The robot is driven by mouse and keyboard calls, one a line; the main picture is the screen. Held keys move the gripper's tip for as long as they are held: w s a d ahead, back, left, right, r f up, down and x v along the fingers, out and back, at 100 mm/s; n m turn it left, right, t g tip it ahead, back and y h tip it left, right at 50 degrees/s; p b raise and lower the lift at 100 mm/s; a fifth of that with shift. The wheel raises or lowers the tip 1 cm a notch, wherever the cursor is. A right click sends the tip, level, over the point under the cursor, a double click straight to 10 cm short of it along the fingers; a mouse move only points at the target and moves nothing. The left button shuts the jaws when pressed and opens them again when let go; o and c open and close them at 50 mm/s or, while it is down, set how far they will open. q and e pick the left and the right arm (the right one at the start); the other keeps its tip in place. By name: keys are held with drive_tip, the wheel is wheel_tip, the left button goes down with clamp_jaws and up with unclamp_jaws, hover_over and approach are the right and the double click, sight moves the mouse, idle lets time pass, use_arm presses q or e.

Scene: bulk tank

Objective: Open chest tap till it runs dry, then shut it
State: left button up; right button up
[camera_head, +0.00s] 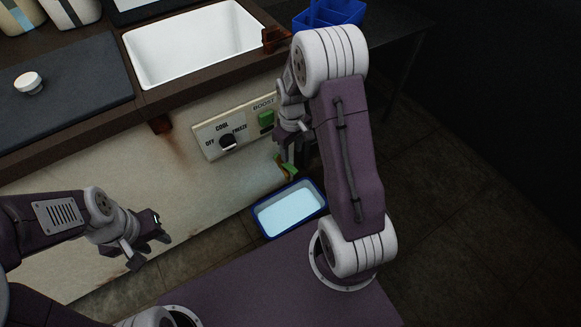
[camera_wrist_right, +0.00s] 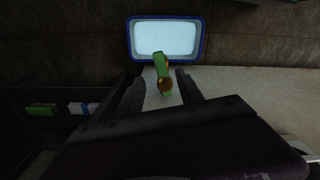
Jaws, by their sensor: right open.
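The chest tap (camera_head: 281,170) is a small brass tap with a green lever, low on the front of the cream chest (camera_head: 110,185). In the right wrist view the tap (camera_wrist_right: 162,70) sits between my right fingers, its lever end towards the tray. My right gripper (camera_head: 291,153) is open around the tap; it also shows in the right wrist view (camera_wrist_right: 159,85), with gaps on both sides. A blue-rimmed tray (camera_head: 261,225) with pale, water-like contents lies on the floor below. I cannot tell whether water runs. My left gripper (camera_head: 149,249) is open and empty, away from the chest front.
A control panel (camera_head: 205,142) with a black knob and green switch is on the chest front. A white basin (camera_head: 190,45) and dark lid (camera_head: 75,95) with a white knob are on top. A blue divided bin (camera_head: 328,14) stands behind. Dark floor is free at right.

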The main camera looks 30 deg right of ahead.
sight(292, 168)
wheel_tip(292, 168, down, 9)
drive_tip(key=b, duration=0.6)
clamp_jaws()
idle(1.2)
